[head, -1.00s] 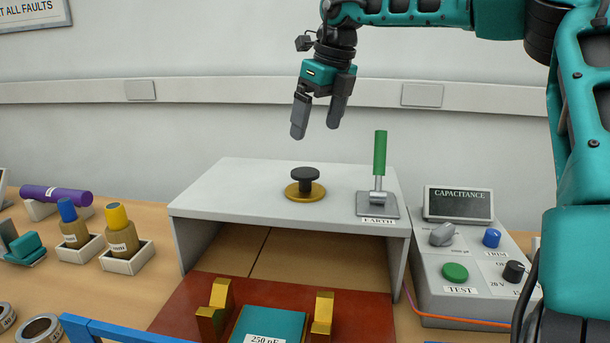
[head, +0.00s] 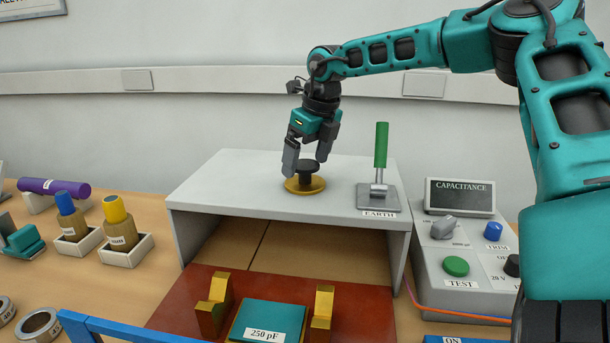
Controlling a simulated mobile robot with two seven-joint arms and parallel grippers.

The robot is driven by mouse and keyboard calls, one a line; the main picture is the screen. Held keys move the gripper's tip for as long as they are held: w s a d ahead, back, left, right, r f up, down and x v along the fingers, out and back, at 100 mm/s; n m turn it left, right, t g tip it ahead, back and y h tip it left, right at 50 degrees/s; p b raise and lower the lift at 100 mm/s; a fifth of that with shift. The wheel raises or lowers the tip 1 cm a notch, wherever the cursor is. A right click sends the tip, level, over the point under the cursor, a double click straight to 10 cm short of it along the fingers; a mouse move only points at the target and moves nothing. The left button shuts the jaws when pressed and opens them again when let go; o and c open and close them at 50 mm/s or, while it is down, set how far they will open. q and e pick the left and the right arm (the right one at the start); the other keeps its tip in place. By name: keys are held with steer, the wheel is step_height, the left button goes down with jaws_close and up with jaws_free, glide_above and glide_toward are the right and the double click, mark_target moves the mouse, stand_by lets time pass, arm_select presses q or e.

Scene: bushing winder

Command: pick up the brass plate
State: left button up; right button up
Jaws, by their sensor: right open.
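The brass plate (head: 304,186) is a round gold disc with a black knob (head: 307,170) on top. It lies flat on the top of the grey box-shaped stand (head: 235,180). My right gripper (head: 305,168) is open and points down at the knob. One finger is at the knob's left side and the other is behind or to its right; I cannot tell whether either touches it. The left gripper is not in the picture.
A green-handled EARTH lever (head: 381,150) stands upright just right of the plate. A capacitance meter box (head: 462,250) is at the right. A teal 250 pF block (head: 270,320) sits between brass clips in front. Bobbins (head: 120,225) stand at the left.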

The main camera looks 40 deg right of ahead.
steer(key=shift+x, duration=1.1)
steer(key=shift+r, duration=0.1)
steer(key=c, duration=1.4)
steer(key=shift+c, duration=0.2)
